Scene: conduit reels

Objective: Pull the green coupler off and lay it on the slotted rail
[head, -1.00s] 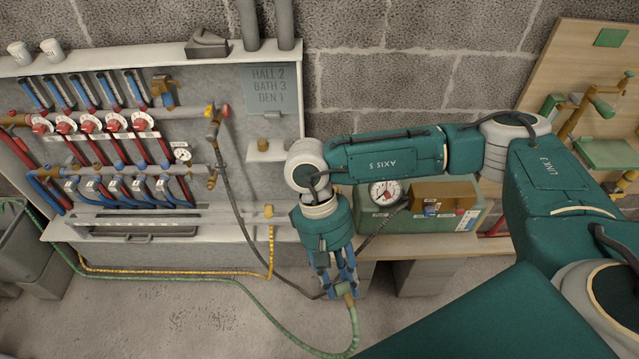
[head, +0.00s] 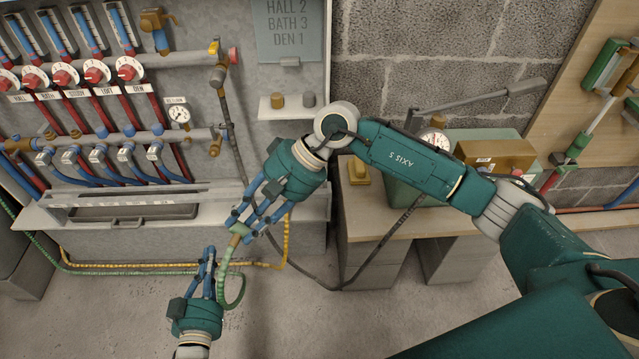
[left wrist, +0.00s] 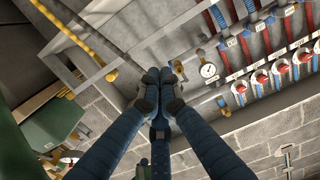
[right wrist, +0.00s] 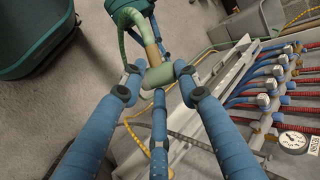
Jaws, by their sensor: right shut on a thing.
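The pale green coupler (head: 239,229) is held in the fingertips of my right gripper (head: 246,220). The right wrist view shows the coupler (right wrist: 158,76) between those fingers, with a tan piece and the green hose (right wrist: 129,22) running from it. In the head view the hose (head: 235,290) hangs in a loop below it. My left gripper (head: 210,262) is just below and left of the coupler, pointing up. Its fingertips meet in the left wrist view (left wrist: 160,86), with nothing visible between them. The slotted rail (head: 70,204) is the pale ledge under the manifold, left of the coupler.
The manifold with red dials (head: 65,75) and blue valves (head: 100,155) stands above the rail. A yellow hose (head: 287,235) and a dark hose (head: 320,285) hang near my right gripper. A bench (head: 400,228) stands to the right. The floor in front is open.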

